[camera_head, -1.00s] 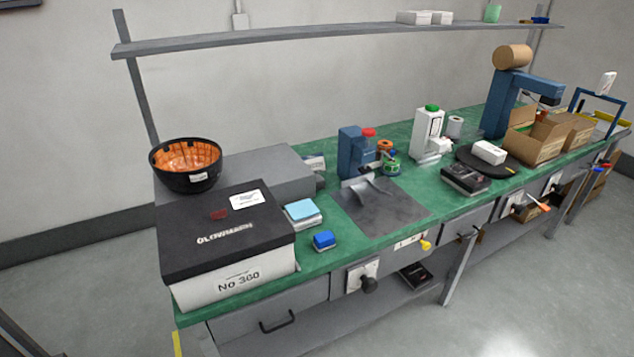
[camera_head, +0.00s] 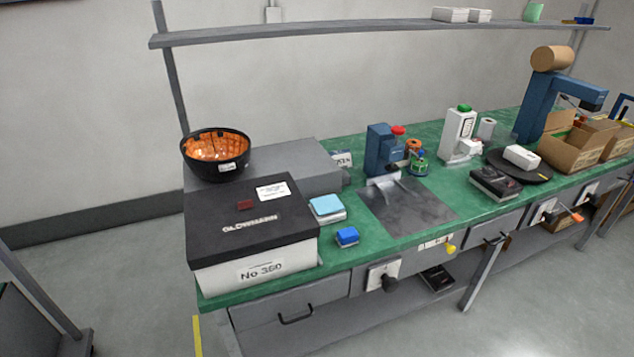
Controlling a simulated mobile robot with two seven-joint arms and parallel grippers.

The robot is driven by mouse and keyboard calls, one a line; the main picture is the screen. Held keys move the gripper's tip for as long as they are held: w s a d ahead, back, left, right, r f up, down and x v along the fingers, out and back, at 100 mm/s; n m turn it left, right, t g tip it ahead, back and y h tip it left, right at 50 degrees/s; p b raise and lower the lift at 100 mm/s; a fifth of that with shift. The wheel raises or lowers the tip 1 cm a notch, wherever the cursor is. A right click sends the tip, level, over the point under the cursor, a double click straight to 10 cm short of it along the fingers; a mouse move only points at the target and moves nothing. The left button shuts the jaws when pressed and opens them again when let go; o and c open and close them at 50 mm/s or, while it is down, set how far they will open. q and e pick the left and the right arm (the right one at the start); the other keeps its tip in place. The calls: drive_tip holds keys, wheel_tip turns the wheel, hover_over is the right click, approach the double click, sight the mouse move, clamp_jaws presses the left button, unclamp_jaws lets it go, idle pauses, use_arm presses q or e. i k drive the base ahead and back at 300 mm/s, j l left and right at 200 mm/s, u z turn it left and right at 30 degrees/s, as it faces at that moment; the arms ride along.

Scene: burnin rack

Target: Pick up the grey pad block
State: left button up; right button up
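No object is plainly a grey pad block, and I cannot tell which one it is. A small pad-like block (camera_head: 327,208) with a light blue top and pale sides lies on the green bench top, right of a black-lidded box. A smaller blue block (camera_head: 347,237) with a pale lower part sits in front of it, near the bench's front edge. A large plain grey box (camera_head: 290,167) stands behind the black-lidded box. Neither of my grippers is in view.
The black-lidded box (camera_head: 250,222) fills the bench's left end, with a black bowl with orange lining (camera_head: 216,155) behind it. A dark grey mat (camera_head: 410,212) lies mid-bench. A blue device (camera_head: 380,150) and open cartons (camera_head: 575,145) stand farther right. A shelf (camera_head: 350,31) runs above.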

sight(346, 177)
drive_tip(key=l+u, duration=0.75)
drive_tip(key=k+l+u, duration=0.15)
drive_tip(key=l+u, duration=0.2)
drive_tip(key=k+l, duration=0.05)
drive_tip(key=l, duration=0.1)
